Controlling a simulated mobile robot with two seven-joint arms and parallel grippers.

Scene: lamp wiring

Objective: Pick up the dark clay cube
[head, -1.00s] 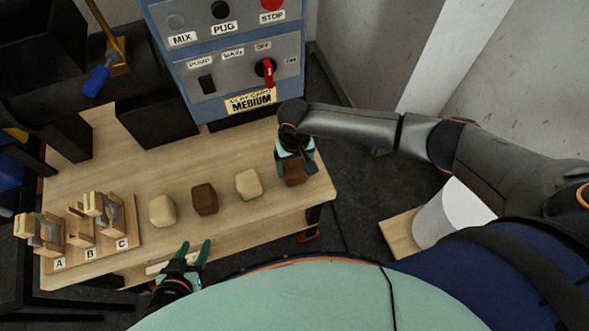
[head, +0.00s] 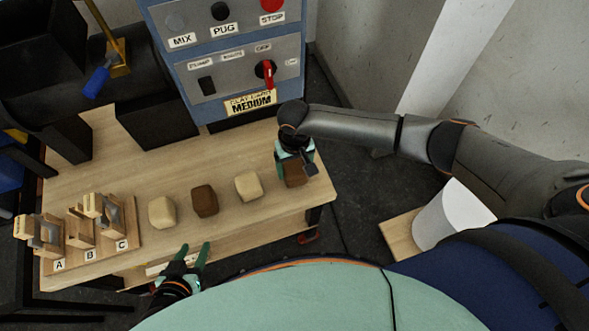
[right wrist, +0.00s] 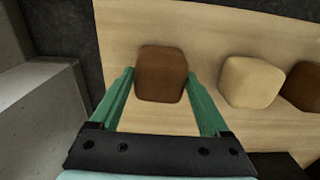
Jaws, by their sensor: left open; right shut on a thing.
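A dark brown clay cube (head: 295,174) sits at the right end of the wooden table. My right gripper (head: 294,161) comes down over it and is shut on it. In the right wrist view the cube (right wrist: 161,74) is between the two green fingers. I cannot tell whether it is clear of the tabletop. A second dark brown clay cube (head: 205,200) stands in the row to the left, between two pale ones. My left gripper (head: 195,247) is open and empty by the table's front edge.
Pale clay cubes (head: 162,212) and (head: 248,185) stand on the table (head: 170,170). A wooden rack labelled A, B, C (head: 125,243) is at the left. A blue control machine (head: 225,60) stands behind. A white cylinder (head: 452,215) is at the right.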

